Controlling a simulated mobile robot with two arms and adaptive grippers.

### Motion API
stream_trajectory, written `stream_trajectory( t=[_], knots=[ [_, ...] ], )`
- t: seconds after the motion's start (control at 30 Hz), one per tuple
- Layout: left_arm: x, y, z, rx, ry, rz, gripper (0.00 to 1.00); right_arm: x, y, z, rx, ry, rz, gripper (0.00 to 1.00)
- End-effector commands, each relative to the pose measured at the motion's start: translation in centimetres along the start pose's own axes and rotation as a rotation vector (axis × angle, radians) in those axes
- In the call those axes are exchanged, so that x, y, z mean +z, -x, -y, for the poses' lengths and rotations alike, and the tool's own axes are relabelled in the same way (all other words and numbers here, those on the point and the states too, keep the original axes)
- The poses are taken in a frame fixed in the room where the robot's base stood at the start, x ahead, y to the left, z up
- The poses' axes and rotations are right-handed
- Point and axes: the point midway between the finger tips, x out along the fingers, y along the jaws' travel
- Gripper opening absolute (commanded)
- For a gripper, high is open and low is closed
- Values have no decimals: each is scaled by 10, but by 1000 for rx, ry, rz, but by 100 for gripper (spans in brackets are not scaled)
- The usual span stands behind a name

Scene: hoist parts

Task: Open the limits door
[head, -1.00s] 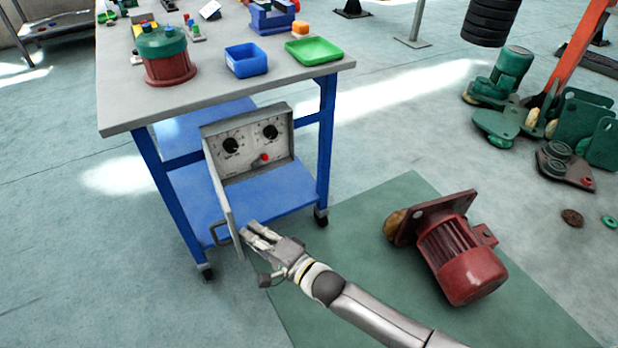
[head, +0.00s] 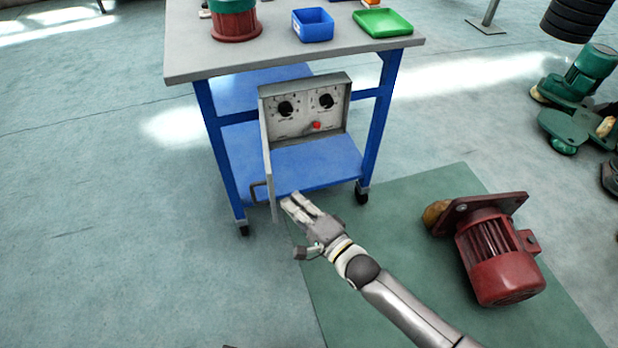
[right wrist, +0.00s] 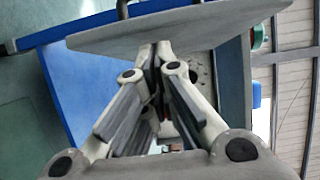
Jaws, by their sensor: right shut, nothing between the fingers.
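The limits door (head: 267,165) is a pale grey panel on the left side of a grey control box (head: 308,110). It stands swung out towards me, seen nearly edge-on, with the box front exposed. Its dark handle (head: 257,190) is on the left, outer side. My right gripper (head: 286,203) is shut and empty, just right of the door's free edge, on the inner side. In the right wrist view the door (right wrist: 185,28) crosses right in front of the fingertips (right wrist: 154,52); I cannot tell whether they touch. My left gripper is not in view.
The box sits under a blue-legged workbench (head: 200,65), above its blue lower shelf (head: 320,160). Dark knobs and a red switch (head: 316,125) show on the box. A red motor (head: 495,255) lies on a green mat (head: 400,220) at the right. The floor left of the bench is clear.

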Motion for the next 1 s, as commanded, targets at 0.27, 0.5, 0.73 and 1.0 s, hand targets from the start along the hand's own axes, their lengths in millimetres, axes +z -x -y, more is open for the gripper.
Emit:
stream_trajectory(
  t=[0.27,0.5,0.73,1.0],
  knots=[
    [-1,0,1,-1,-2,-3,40,1,60,-1,5,1,1,0],
    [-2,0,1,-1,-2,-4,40,1,94,0,3,2,1,0],
    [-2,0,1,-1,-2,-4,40,1,102,1,1,2,0,0],
    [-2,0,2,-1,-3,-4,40,-12,107,-34,118,137,-45,0]
  ],
)
